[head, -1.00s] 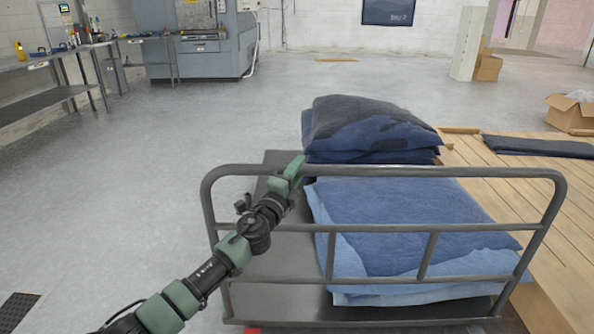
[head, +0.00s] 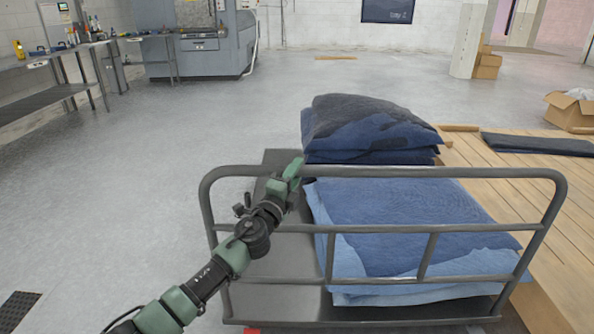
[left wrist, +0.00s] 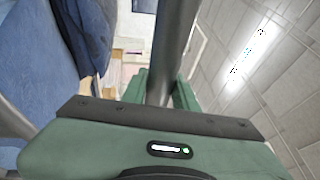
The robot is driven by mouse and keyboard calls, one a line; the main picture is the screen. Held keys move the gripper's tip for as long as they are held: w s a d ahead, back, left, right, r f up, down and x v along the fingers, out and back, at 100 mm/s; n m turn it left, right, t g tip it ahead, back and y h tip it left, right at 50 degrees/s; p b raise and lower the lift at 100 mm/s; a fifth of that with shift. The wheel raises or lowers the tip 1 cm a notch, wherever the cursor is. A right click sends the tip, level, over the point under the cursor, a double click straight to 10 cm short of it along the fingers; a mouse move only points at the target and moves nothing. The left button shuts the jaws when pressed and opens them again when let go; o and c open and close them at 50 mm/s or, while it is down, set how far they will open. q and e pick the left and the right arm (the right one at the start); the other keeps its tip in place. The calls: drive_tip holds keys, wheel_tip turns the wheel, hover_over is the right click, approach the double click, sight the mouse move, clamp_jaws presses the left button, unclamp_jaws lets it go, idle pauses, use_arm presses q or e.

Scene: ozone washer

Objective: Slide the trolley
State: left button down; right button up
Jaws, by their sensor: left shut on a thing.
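The trolley (head: 380,172) stands in front of me, a dark flat bed with a grey tubular handle frame at the near end. Folded blue denim (head: 400,215) lies on its bed, with a second, darker stack (head: 365,125) behind. My left gripper (head: 293,170) is shut on the top bar of the handle, left of its middle. In the left wrist view the bar (left wrist: 172,55) runs between the green fingers, with blue denim at the left. My right gripper is not in view.
A wooden pallet platform (head: 520,180) lies close along the trolley's right side, with a dark folded cloth (head: 540,145) on it. A cardboard box (head: 570,110) sits at the far right. A steel bench (head: 50,95) and a grey machine (head: 200,45) stand back left. The floor left and ahead is clear.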

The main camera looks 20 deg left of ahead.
use_arm(q)
drive_tip(key=shift+s+d+r, duration=0.15)
drive_tip(key=shift+s+r, duration=0.05)
drive_tip(key=shift+s, duration=0.9)
drive_tip(key=c, duration=1.2)
unclamp_jaws()
drive_tip(key=shift+w+f, duration=0.1)
drive_tip(key=shift+w, duration=0.1)
drive_tip(key=shift+o, duration=0.5)
drive_tip(key=shift+w+d+f, duration=0.1)
drive_tip(key=shift+w+f, duration=0.15)
drive_tip(key=shift+w, duration=0.15)
drive_tip(key=s+a+f, duration=0.1)
drive_tip(key=s, duration=0.7)
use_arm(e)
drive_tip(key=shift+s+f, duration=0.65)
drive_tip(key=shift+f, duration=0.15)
use_arm(q)
drive_tip(key=shift+w+f, duration=0.1)
drive_tip(key=shift+f, duration=0.1)
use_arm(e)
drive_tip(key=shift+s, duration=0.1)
